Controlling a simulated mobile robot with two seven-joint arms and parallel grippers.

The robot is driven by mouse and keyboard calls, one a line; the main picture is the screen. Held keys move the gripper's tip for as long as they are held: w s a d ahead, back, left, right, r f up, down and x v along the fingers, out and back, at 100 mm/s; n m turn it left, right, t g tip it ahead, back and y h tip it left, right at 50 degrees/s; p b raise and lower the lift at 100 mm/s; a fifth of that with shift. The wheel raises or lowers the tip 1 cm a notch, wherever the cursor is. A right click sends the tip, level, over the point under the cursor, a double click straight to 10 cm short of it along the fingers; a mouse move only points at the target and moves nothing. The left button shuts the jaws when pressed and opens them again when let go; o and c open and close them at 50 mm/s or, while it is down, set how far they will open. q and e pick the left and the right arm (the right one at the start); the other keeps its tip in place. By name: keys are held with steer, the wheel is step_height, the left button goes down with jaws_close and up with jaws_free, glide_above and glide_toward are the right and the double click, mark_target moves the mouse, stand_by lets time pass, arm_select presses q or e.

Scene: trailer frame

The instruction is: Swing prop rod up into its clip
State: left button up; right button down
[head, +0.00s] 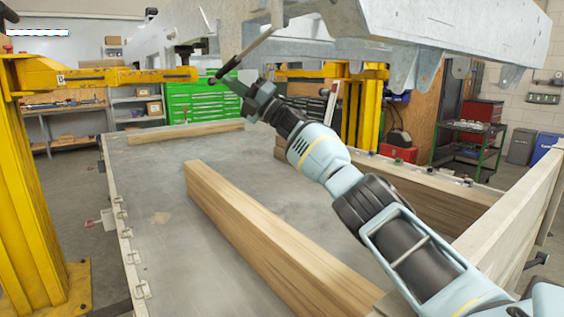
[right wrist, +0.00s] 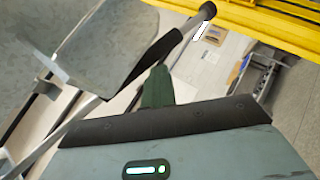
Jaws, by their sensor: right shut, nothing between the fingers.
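The prop rod (head: 245,54) is a thin grey bar with a dark knob at its lower end. It slants down and left from the underside of the raised grey trailer frame (head: 445,25). My right gripper (head: 230,83) is shut and empty, its fingertips close to the rod's lower end. In the right wrist view the rod (right wrist: 80,116) runs diagonally to its dark knob (right wrist: 208,11), passing by a dark green finger of mine; I cannot tell whether they touch. I cannot make out the clip. My left gripper is out of view.
A grey deck (head: 160,220) below carries a long wooden beam (head: 262,230) and another timber (head: 185,132) at its far end. Yellow lift posts with arms (head: 125,76) flank the frame. A green tool cabinet (head: 205,100) stands behind. Open air surrounds the gripper's left side.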

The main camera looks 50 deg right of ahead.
steer(key=shift+w+r+n+y, duration=0.1)
steer(key=shift+r+n+y, duration=0.2)
steer(key=shift+r, duration=0.4)
